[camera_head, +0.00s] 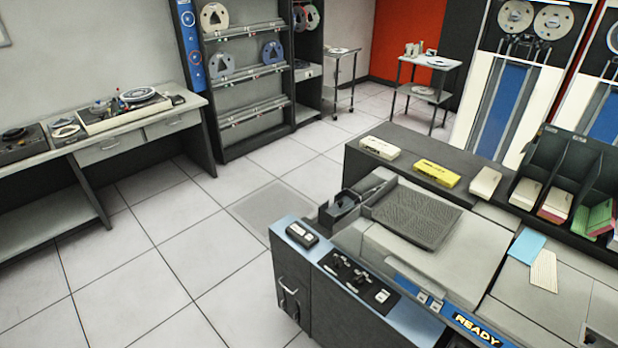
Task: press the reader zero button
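The grey machine with the ribbed dark tray (416,212) and a lit READY sign (477,330) stands at the lower right; it looks like the card reader. Two small light buttons (429,301) sit on a blue strip on its front. A black control panel (358,278) with several small knobs and white keys lies on the blue top in front. A small black box (302,234) sits at that top's left corner. The labels on the small buttons are too small to read, so I cannot tell which one is the zero button. Neither gripper shows.
A dark counter (405,165) behind the machine carries yellow and white card boxes and a black card rack (570,165). Blue and cream cards (543,270) lie at right. A desk (120,125) stands at left. The tiled floor (180,255) between is clear.

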